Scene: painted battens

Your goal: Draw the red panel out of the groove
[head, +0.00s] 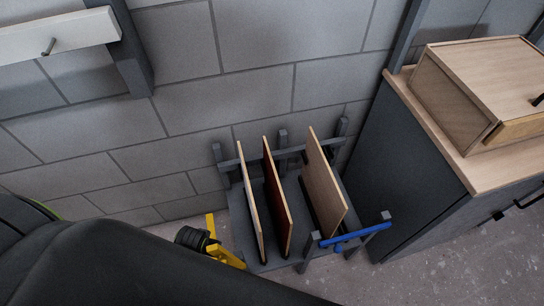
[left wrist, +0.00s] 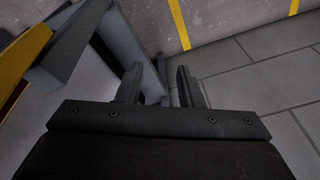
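The red panel (head: 273,205) stands upright in the dark grey rack (head: 238,207), between two pale panels. Its dark red face shows, with a light wood edge. Its lower end is down in the rack and the groove is mostly hidden. My left gripper (left wrist: 157,82) shows in the left wrist view with two dark fingers apart and nothing between them. My right gripper is not in view.
A pale panel (head: 251,200) stands left of the red one and a wood panel (head: 325,185) right. A blue batten (head: 350,237) crosses the rack's front right; a yellow piece (head: 229,257) is at its left. A dark cabinet (head: 415,160) stands right. A block wall is behind.

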